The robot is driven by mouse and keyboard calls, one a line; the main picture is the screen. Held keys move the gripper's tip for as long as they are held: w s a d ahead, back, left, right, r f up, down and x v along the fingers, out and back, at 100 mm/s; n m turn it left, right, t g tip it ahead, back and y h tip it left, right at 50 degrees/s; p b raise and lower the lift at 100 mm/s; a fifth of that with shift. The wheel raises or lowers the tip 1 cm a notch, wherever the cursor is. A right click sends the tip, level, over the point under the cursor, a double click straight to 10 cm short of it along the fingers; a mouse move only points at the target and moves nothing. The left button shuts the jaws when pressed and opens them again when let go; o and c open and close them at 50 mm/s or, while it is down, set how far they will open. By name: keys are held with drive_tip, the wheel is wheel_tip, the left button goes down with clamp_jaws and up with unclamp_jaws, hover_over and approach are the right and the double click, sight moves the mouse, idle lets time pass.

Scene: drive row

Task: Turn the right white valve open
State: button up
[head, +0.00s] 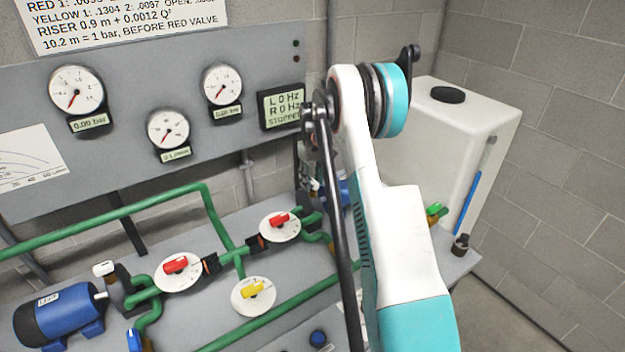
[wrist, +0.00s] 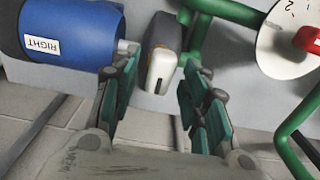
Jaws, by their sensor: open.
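The right white valve handle (wrist: 161,70) shows in the wrist view as a white, rounded lever on a dark body, beside the blue motor (wrist: 72,28) labelled RIGHT. My gripper (wrist: 158,82) is open, with one finger on each side of the handle in the picture. I cannot tell whether either finger touches it or how deep it sits between them. In the head view my arm hides this valve and most of my gripper; only a bit of the right motor's blue (head: 344,192) shows.
Another white valve (head: 103,269) stands by the left blue motor (head: 62,315). Green pipes (head: 150,196), red-handled valves (head: 176,265) and a yellow one (head: 253,291) spread over the bench. A white tank (head: 440,135) stands behind my arm. The display (head: 283,106) reads STOPPED.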

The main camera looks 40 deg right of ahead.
sight(313, 181)
wheel_tip(313, 181, up, 12)
idle(0.5)
idle(0.4)
